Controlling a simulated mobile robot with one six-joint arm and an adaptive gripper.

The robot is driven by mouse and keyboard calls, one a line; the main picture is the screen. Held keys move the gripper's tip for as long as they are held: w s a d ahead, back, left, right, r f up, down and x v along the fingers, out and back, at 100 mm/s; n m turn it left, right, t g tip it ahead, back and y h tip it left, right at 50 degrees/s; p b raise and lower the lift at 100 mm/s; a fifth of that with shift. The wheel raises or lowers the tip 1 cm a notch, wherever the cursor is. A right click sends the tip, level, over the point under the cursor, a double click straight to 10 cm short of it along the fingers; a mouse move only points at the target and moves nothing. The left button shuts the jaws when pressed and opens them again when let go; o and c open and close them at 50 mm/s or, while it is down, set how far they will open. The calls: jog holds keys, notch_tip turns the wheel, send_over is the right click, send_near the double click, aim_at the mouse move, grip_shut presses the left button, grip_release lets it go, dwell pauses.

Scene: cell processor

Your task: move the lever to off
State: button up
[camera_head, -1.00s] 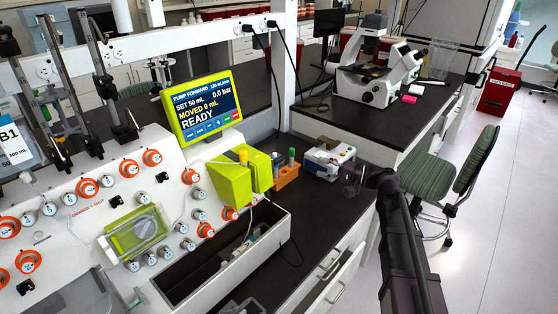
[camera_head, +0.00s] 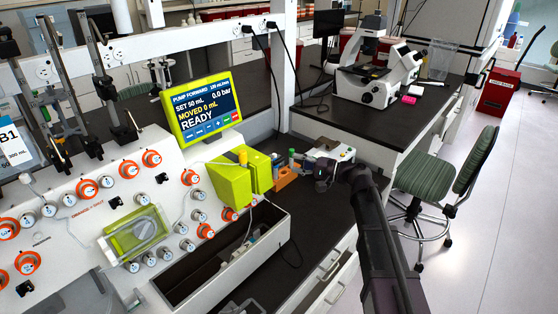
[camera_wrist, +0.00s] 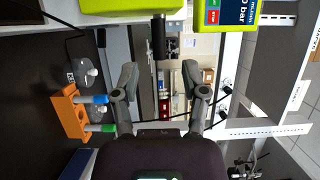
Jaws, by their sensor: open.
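The lime green pump block (camera_head: 236,184) stands at the right end of the cell processor. A small yellow piece (camera_head: 243,157) sits on its top; I cannot tell whether it is the lever. In the wrist view, which is turned sideways, the lime green housing (camera_wrist: 130,6) crosses the top edge. A black cylinder (camera_wrist: 158,38) stands out from beside it, ahead of the gap between my fingers. My gripper (camera_wrist: 160,80) is open and empty, apart from the cylinder. In the head view my gripper (camera_head: 310,170) is right of the block, facing it.
An orange rack (camera_head: 284,176) with capped tubes stands between block and gripper; it also shows in the wrist view (camera_wrist: 68,117). A white device (camera_head: 330,150) is close behind my gripper. The screen (camera_head: 206,108) stands above the block. An open trough (camera_head: 225,255) lies in front.

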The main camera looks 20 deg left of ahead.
aim_at(282, 160)
jog(key=shift+a, duration=3)
